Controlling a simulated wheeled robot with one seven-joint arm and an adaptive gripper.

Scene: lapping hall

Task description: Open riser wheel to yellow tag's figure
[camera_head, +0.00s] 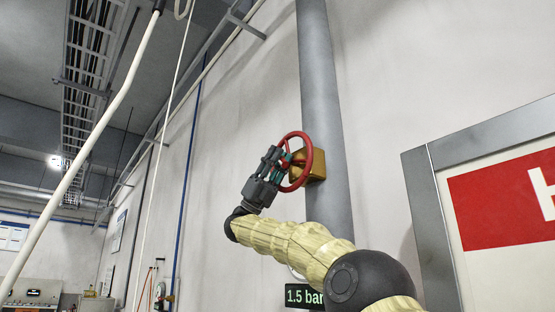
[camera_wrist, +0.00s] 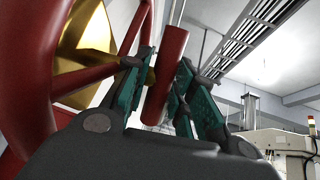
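The red riser wheel (camera_head: 308,160) sits on a brass valve body (camera_head: 316,167) on the grey vertical pipe (camera_head: 324,90). My gripper (camera_head: 277,160) is at the wheel's left side. In the wrist view, the wheel's rim and spokes (camera_wrist: 32,90) fill the left, with brass behind. A red cylindrical handle (camera_wrist: 167,72) stands between my teal-padded fingers (camera_wrist: 160,92), which look closed in on it. A dark display (camera_head: 303,295) below reads "1.5 bar" in green, its right end hidden by my arm. No yellow tag can be made out.
A grey-framed board with a red panel (camera_head: 500,195) stands close at the right. A pale hose or pole (camera_head: 95,135) slants across the left foreground. Cable trays (camera_head: 85,60) run overhead. Machines (camera_head: 35,292) stand far back left. The wall left of the wheel is mostly bare.

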